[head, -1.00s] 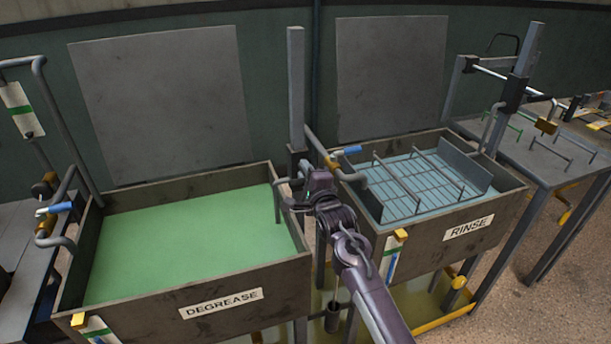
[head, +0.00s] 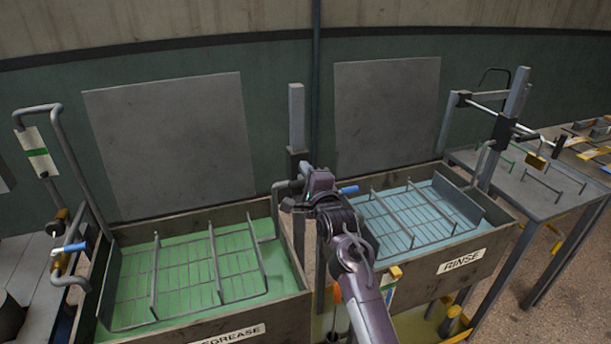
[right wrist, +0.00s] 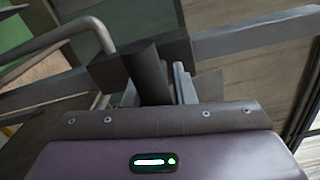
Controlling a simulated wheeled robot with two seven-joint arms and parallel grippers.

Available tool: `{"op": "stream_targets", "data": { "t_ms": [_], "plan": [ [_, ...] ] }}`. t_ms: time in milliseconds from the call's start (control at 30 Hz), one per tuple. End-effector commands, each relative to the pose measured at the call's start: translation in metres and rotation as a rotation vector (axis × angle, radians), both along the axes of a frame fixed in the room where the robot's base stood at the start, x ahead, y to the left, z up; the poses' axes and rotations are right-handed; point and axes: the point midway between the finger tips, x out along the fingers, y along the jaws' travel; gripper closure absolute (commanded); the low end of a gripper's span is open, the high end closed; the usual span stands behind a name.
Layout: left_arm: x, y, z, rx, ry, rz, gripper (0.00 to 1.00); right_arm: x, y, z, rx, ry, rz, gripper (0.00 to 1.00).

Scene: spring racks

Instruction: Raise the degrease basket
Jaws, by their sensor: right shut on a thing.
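The degrease basket (head: 217,268) is a grey wire grid with raised rails in the green bath of the DEGREASE tank (head: 180,221). Its rails and much of its grid show at the liquid's surface. A grey lift post (head: 296,118) with a dark slider (head: 297,158) stands behind the tank's right corner. My right gripper (head: 292,200) is beside the post, shut on the lift handle. In the right wrist view the dark handle (right wrist: 148,72) sits at the fingers; my gripper hides much of it in the head view. My left gripper is out of view.
The RINSE tank (head: 440,279) stands to the right with a wire basket (head: 412,215) in blue liquid. Pipes with blue-handled valves (head: 70,248) flank the tanks. A grey table (head: 540,180) stands at the right, and panels hang behind.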

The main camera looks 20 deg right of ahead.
Motion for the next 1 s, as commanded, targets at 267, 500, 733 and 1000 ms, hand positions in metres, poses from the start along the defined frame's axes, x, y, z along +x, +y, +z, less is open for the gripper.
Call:
{"op": "stream_targets", "data": {
  "t_ms": [267,500,733,1000],
  "plan": [
    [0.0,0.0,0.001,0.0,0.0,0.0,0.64,0.0,0.0,0.007,0.001,-0.013,0.0,0.56],
    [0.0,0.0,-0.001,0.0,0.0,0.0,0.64,-0.001,0.0,0.004,0.0,-0.009,0.0,0.56],
    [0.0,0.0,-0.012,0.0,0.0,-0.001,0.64,-0.027,-0.001,0.001,0.001,-0.009,-0.001,0.56],
    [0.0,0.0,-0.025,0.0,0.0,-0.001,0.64,-0.067,-0.002,0.003,0.001,-0.011,0.001,0.56]
  ]
}}
